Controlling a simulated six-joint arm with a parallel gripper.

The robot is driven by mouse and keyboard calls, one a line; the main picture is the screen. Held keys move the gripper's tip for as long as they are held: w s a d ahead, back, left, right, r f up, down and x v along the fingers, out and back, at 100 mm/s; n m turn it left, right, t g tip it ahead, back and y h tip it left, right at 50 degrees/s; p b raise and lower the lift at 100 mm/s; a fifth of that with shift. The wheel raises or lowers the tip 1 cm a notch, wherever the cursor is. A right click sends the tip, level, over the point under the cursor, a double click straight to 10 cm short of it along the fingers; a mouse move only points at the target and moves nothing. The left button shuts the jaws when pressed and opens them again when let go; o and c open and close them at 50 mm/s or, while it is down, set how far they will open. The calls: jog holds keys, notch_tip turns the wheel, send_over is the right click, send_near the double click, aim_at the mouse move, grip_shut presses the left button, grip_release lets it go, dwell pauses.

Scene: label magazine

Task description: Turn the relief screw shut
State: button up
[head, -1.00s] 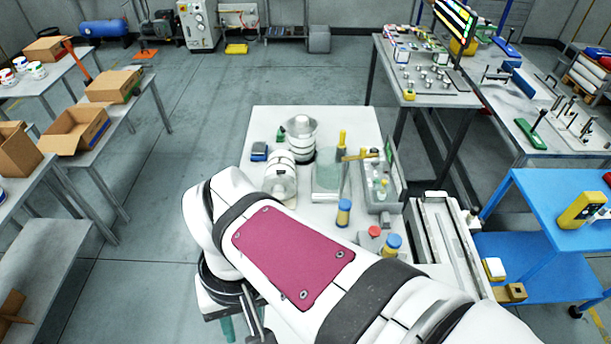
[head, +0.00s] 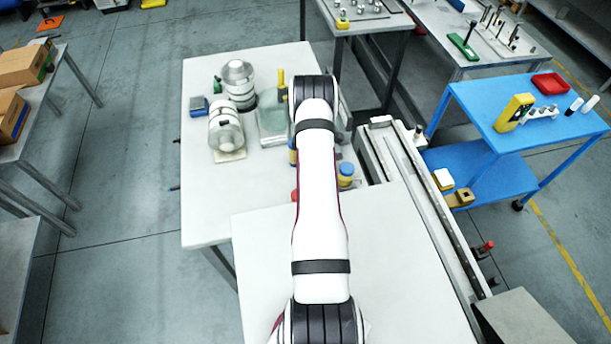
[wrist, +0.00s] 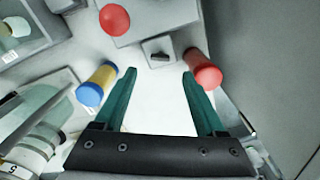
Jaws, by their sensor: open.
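My gripper (wrist: 160,73) shows in the wrist view with two green fingers spread apart and nothing between them. Ahead of the fingers is a small grey block (wrist: 158,52) with a dark top piece. A red cylinder (wrist: 205,70) lies by the right fingertip, and a blue and yellow cylinder (wrist: 97,84) is left of the left finger. A round red knob (wrist: 114,19) is farther up. I cannot tell which part is the relief screw. In the head view my arm hides the gripper and much of the bench fittings; a blue and yellow cylinder (head: 346,176) shows to its right.
The white bench (head: 205,215) holds two rounded metal vessels (head: 226,130) (head: 238,82) and a blue item (head: 198,106) at left. A long rail unit (head: 415,195) stands right of the arm. A blue cart (head: 470,120) is farther right. The bench's left front is clear.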

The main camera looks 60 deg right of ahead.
notch_tip(320, 180, down, 7)
jog(key=shift+f, duration=0.15)
grip_shut()
dwell(0.4)
